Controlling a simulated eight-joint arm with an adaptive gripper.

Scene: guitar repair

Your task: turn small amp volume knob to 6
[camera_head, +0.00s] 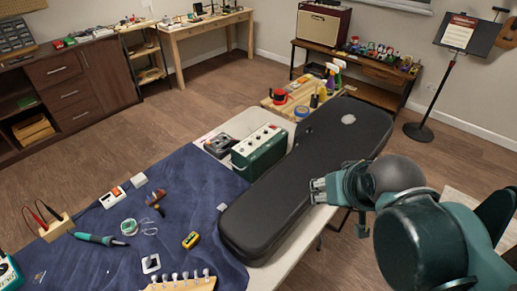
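A small green amp (258,153) stands at the far end of the work table, with a pale control panel on top. Several small knobs (262,137) show on the panel. They are too small to read any number or pointer. My gripper (314,190) is to the right of the amp and nearer the camera, over the right side of the black guitar case (290,180). It points left and is apart from the amp. Its fingers are small in the picture, so I cannot tell whether they are open or shut. Nothing is visibly held.
The guitar case lies between my gripper and the amp's right side. A grey device (220,145) stands left of the amp. A wooden tray (290,108) with tapes and bottles is behind it. Several tools lie on the blue cloth (190,190). Bare floor is at upper left.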

